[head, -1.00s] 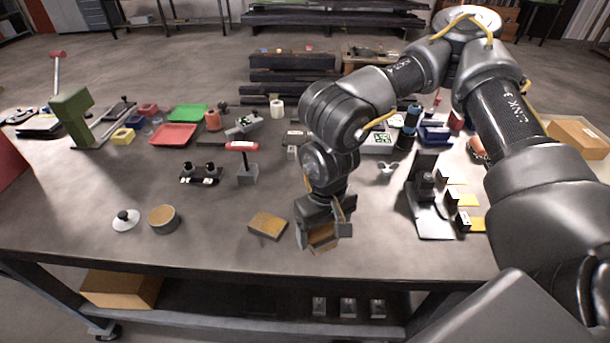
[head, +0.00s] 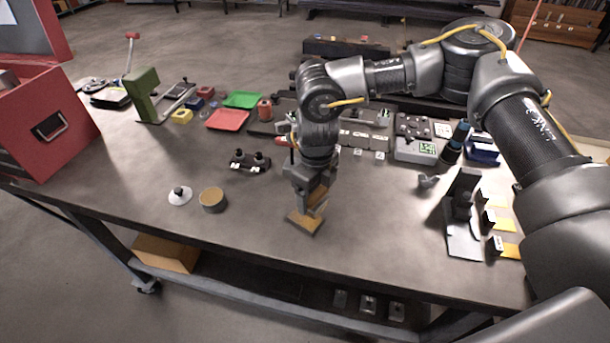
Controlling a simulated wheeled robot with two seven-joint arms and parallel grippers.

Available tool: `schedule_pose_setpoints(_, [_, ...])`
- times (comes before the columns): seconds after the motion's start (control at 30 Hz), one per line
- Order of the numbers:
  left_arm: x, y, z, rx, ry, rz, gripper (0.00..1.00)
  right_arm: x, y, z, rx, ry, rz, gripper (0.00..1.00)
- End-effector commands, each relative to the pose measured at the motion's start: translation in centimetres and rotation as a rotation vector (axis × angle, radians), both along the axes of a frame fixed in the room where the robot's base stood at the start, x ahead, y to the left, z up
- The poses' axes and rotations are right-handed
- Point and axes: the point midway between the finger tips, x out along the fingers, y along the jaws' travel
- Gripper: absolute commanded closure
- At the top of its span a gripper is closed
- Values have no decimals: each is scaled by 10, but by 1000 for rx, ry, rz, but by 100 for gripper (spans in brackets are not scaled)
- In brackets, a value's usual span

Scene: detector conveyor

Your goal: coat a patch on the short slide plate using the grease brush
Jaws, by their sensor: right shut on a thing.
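A flat tan-brown plate (head: 304,222), which looks like the short slide plate, lies near the table's front edge. My right gripper (head: 314,203) points down just above its back part and covers some of it. It is shut on a small tan-brown piece (head: 320,208), likely the grease brush. Its shape is mostly hidden by the fingers, and I cannot tell whether it touches the plate. An open round tin with a tan top (head: 212,202) stands left of the plate, with a white knobbed lid (head: 180,196) beside it. My left gripper is not in view.
A black plate with two knobs (head: 250,162) lies behind the tin. A black upright fixture (head: 462,200) stands at the right. A red toolbox (head: 50,130), green bracket (head: 148,95) and red tray (head: 228,120) are at the left and back. Bare tabletop lies right of the tan plate.

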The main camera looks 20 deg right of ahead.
Motion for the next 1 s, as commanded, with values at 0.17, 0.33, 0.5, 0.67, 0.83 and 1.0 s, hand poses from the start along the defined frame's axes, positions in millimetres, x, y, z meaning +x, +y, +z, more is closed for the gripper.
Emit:
schedule_pose_setpoints(0.17, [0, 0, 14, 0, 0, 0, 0, 18, 11, 7, 0, -1, -439, 44])
schedule_pose_setpoints(0.33, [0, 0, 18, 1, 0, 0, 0, 26, 16, 7, 1, -1, -671, 44])
schedule_pose_setpoints(0.5, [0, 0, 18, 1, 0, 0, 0, 29, 17, 7, 0, -1, -740, 44])
schedule_pose_setpoints(0.67, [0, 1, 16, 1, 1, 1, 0, 29, 16, 4, 0, -1, -740, 44])
schedule_pose_setpoints(0.83, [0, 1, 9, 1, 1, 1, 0, 28, 16, -7, 0, -1, -740, 44])
schedule_pose_setpoints(1.0, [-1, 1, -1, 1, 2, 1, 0, 28, 14, -22, 0, -1, -742, 44])
